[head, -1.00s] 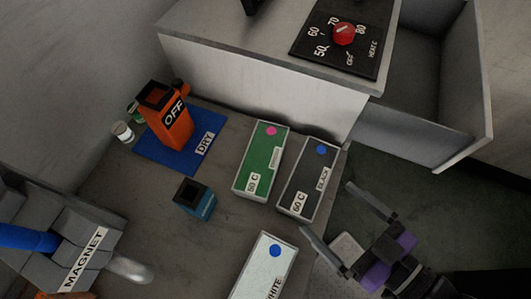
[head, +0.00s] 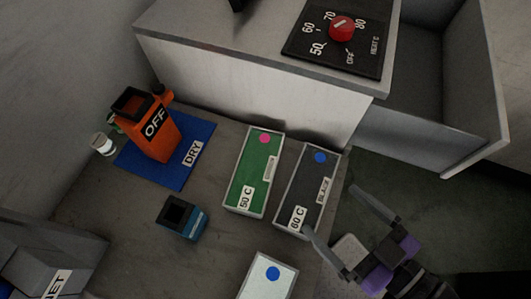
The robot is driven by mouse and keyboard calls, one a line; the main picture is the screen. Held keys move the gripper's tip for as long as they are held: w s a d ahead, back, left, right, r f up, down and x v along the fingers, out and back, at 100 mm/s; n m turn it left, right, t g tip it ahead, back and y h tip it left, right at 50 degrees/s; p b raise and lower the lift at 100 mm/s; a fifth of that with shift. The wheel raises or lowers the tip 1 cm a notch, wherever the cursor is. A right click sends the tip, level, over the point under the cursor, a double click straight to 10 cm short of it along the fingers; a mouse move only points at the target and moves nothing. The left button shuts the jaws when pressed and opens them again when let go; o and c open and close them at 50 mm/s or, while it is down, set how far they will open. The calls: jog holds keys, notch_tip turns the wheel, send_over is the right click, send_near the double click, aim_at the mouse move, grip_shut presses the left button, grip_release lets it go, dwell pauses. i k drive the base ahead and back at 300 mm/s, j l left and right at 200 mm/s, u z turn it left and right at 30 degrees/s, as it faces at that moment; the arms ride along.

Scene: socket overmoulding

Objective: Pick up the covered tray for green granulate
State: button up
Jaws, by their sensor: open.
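The green covered tray (head: 252,172) stands on the grey table in the head view, a long box with a pink dot, a light handle strip and a label that seems to read 50 C. The black tray (head: 309,188) with a blue dot and a 60 C label stands close to its right. My gripper (head: 334,218) is open and empty at the lower right, its two fingers apart. One finger is near the black tray's lower right corner, and the black tray lies between my gripper and the green tray.
A white tray (head: 268,278) lies at the front. A blue box (head: 182,217) stands left of the green tray. An orange OFF device (head: 149,128) stands on the blue DRY mat (head: 187,165). A grey cabinet with a red knob (head: 341,28) rises behind the trays.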

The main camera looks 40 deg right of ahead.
aim_at(247, 194)
jog(key=k+j+z, duration=0.15)
jog(key=z, duration=0.8)
jog(key=k+j, duration=0.1)
jog(key=k, duration=0.2)
jog(key=k+u, duration=0.2)
jog(key=u, duration=0.2)
jog(key=k+u, duration=0.25)
jog(key=u, duration=0.15)
